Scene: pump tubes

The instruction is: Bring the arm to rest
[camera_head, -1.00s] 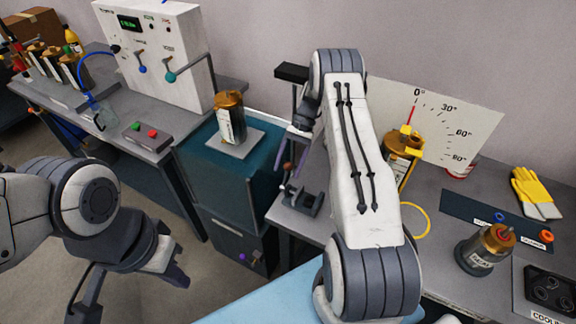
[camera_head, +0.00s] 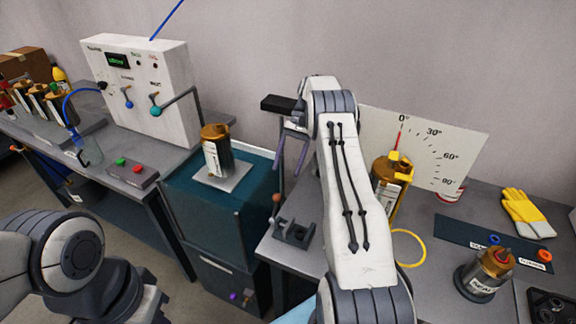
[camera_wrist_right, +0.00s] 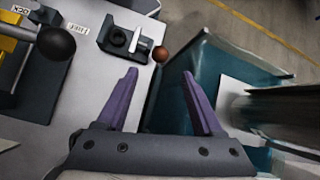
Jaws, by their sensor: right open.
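My right arm rises through the middle of the head view. Its gripper (camera_head: 291,157) is partly hidden behind the arm. In the right wrist view the two purple fingers of this gripper (camera_wrist_right: 160,78) are wide apart with nothing between them. They are above the gap between the grey bench and the teal cabinet (camera_wrist_right: 185,90). My left gripper (camera_head: 145,303) is low at the left of the head view, cut off by the bottom edge, so its fingers cannot be made out.
A dark clamp fixture (camera_head: 292,233) stands on the bench (camera_head: 420,225) near a brown ball knob (camera_wrist_right: 160,54). A gold-capped canister (camera_head: 217,150) stands on the cabinet's plate. A yellow holder (camera_head: 398,170) stands before the angle board (camera_head: 425,145). A white control panel (camera_head: 140,90) is at left.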

